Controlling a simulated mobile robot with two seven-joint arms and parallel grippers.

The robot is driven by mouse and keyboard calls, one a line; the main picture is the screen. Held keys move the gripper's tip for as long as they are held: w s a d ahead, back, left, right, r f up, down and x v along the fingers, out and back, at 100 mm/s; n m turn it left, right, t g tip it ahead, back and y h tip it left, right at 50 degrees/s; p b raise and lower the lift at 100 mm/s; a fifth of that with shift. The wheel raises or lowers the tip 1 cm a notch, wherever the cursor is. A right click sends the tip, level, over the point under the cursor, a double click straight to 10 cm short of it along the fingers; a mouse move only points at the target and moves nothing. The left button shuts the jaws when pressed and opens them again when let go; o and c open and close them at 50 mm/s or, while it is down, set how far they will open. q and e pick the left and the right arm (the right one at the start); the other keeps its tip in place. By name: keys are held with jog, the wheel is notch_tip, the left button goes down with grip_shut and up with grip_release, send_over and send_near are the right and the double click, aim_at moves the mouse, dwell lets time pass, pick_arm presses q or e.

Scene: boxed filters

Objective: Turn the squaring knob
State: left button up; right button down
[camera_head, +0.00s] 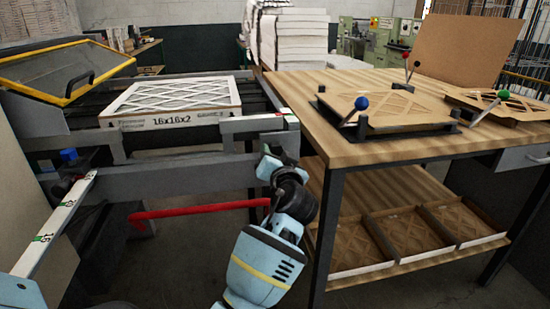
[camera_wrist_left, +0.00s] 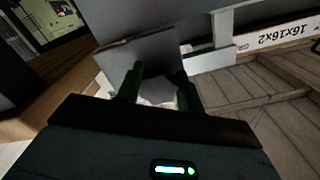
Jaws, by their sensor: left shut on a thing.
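My left gripper (camera_head: 276,158) is at the near right corner of the grey machine frame, beside the wooden table's edge. In the left wrist view its two dark fingers (camera_wrist_left: 159,88) are closed around a pale grey, faceted knob (camera_wrist_left: 157,91). This looks like the squaring knob. The gripper hides the knob in the head view. A white-framed pleated filter marked 16x16x2 (camera_head: 175,97) lies flat on the machine; its printed edge also shows in the left wrist view (camera_wrist_left: 285,36). My right gripper is not in view.
A grey rail (camera_head: 165,178) and a red bar (camera_head: 200,208) run left of my arm. The wooden table (camera_head: 300,100) stands right, with ball-topped levers and a cardboard jig (camera_head: 385,103). Its lower shelf holds filter trays (camera_head: 408,232). A yellow-framed cover (camera_head: 65,68) is at left.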

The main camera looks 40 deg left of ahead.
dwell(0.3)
pick_arm(q)
jog(key=o, duration=1)
jog(key=shift+s+d, duration=0.1)
jog(key=v, duration=0.7)
jog(key=shift+s+d, duration=0.2)
